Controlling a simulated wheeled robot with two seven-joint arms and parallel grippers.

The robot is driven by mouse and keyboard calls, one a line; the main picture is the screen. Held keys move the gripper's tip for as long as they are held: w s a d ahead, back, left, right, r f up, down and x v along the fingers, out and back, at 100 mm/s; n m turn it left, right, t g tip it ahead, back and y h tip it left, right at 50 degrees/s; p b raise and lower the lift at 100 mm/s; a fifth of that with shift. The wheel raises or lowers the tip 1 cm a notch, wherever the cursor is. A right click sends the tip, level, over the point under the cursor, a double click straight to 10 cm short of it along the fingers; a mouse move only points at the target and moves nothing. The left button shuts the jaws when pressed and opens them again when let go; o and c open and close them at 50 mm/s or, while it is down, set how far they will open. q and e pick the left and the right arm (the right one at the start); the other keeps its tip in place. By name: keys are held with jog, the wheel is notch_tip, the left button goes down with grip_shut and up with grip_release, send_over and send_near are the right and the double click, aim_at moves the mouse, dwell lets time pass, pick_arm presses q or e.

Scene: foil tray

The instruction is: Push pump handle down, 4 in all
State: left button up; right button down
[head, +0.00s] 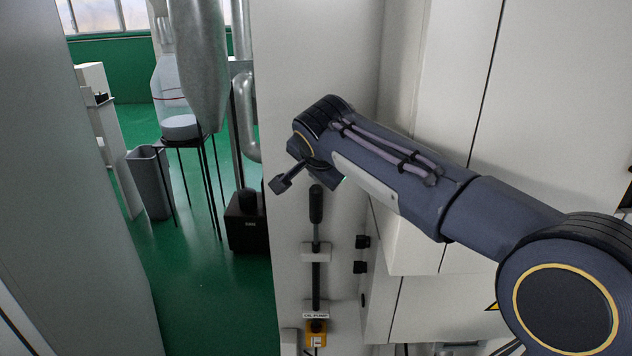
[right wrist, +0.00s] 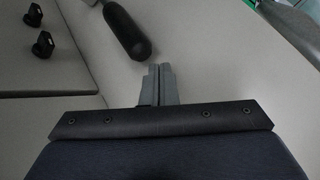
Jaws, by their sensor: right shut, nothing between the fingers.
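The pump handle is a black cylindrical grip (head: 316,204) on a thin upright rod, mounted on the pale cabinet side in the head view. Below it are a bracket and a white label above a yellow base (head: 316,333). In the right wrist view the black grip (right wrist: 128,34) lies just beyond the fingertips. My right gripper (head: 279,184) is above and slightly left of the grip, its fingers shut and empty; the shut fingers also show in the right wrist view (right wrist: 160,70). I see a gap between fingers and grip in the head view. My left gripper is not in view.
Two black knobs (head: 361,241) stick out from the cabinet right of the rod. Tall pale cabinet panels (head: 540,110) stand at the right, a grey panel (head: 60,190) at the left. Between them is green floor (head: 215,300) with a grey bin (head: 150,183) and a metal duct (head: 200,60).

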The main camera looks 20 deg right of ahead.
jog(key=shift+r, duration=0.1)
notch_tip(320, 180, up, 5)
jog(key=p, duration=0.3)
jog(key=shift+p, duration=0.4)
dwell(2.5)
